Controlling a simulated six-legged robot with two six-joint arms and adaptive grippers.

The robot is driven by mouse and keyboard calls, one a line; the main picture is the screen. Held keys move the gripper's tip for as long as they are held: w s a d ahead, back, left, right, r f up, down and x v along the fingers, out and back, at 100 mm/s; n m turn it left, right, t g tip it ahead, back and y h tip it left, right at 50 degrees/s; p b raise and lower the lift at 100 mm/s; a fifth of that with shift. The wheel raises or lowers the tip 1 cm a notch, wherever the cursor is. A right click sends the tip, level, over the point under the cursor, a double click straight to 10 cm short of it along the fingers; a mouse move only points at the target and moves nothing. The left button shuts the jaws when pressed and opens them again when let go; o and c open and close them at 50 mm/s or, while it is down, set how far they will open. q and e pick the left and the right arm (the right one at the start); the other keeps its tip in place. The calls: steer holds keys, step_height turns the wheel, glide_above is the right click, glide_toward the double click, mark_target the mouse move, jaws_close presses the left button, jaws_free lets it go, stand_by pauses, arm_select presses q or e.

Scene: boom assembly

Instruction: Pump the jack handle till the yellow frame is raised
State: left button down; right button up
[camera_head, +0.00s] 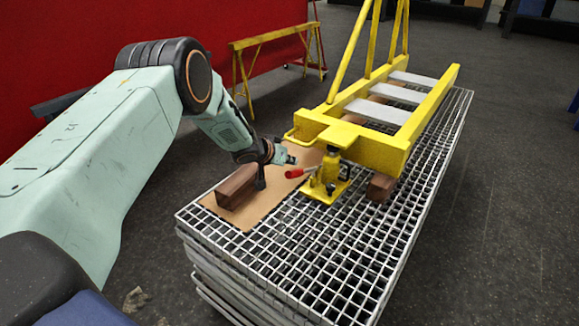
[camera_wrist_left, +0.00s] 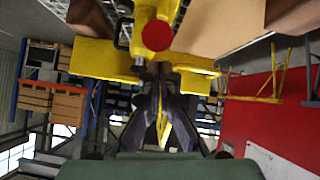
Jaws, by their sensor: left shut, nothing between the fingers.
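The yellow frame (camera_head: 372,147) lies over the grating in the head view, its near end above the yellow jack (camera_head: 327,180). The jack's handle has a red grip (camera_head: 295,173) pointing left; its round red end also shows in the left wrist view (camera_wrist_left: 157,35). My left gripper (camera_head: 288,160) is shut and empty, just behind and left of the red grip in the head view. In the left wrist view its dark fingers (camera_wrist_left: 160,95) are together below the red end, apart from it in the picture. I cannot tell whether they touch the handle. My right gripper is not in view.
A brown wooden block (camera_head: 237,187) lies on a cardboard sheet (camera_head: 262,208) beside my left gripper. Another wooden block (camera_head: 381,187) is under the frame's near right corner. The stacked grating (camera_head: 300,262) carries everything. A yellow trestle (camera_head: 268,40) stands behind, by the red wall.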

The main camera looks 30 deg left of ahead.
arm_select(q)
steer(key=shift+s+f, duration=0.2)
steer(key=shift+f, duration=0.3)
